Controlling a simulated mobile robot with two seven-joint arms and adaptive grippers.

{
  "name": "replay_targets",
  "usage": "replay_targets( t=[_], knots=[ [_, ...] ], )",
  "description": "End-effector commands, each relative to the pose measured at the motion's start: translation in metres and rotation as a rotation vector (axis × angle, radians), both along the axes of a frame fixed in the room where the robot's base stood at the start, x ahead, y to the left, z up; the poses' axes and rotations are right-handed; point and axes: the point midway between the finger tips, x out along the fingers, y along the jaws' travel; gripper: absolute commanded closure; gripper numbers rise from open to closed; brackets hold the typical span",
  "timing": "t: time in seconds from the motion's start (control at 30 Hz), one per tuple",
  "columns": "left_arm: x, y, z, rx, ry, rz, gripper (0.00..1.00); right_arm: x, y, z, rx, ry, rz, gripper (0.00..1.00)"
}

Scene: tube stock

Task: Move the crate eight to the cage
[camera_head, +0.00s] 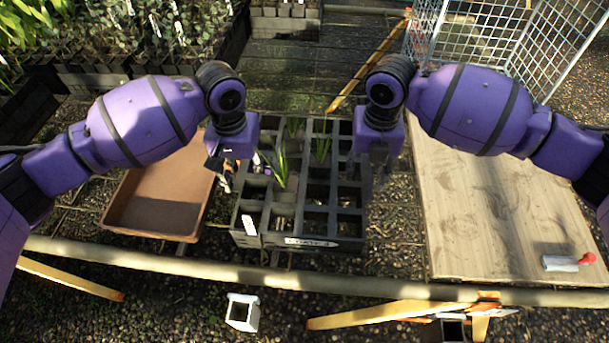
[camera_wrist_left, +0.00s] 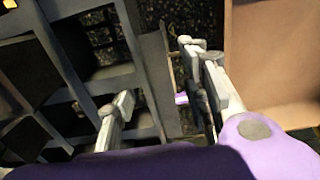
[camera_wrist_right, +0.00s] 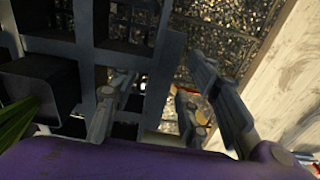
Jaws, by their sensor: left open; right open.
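A black gridded crate (camera_head: 302,241) with a white label on its front wall sits in the middle of the head view; the label's writing is too small to read surely. Some cells hold green seedlings (camera_head: 281,165). My left gripper (camera_head: 222,170) is open at the crate's left side; in the left wrist view its fingers (camera_wrist_left: 165,95) stand either side of the crate's side wall. My right gripper (camera_head: 380,165) is at the right side; in the right wrist view its open fingers (camera_wrist_right: 165,95) straddle the other wall. The wire cage (camera_head: 480,45) stands at the back right.
A brown tray (camera_head: 150,222) lies left of the crate. A wooden board (camera_head: 480,220) on the right bears a small tube with a red end (camera_head: 567,262). A rail (camera_head: 200,268) crosses in front. A white pot (camera_head: 242,312) stands below it. Potted plants fill the back left.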

Motion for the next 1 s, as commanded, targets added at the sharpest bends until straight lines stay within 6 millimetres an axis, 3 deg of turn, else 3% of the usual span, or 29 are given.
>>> replay_targets(
  t=[0.4, 0.73, 1.0],
  knots=[
    [-0.0001, 0.0001, -0.0091, 0.000, -0.001, 0.000, 0.58, 0.0000, 0.0000, -0.0090, 0.000, -0.001, 0.001, 0.58],
    [0.0000, 0.0001, -0.0089, 0.000, -0.001, 0.000, 1.00, 0.0001, 0.0000, -0.0088, 0.000, -0.001, 0.001, 1.00],
    [0.0000, 0.0005, -0.0087, 0.001, -0.001, 0.000, 1.00, 0.0001, -0.0003, -0.0086, 0.000, -0.001, 0.001, 1.00]
  ],
)
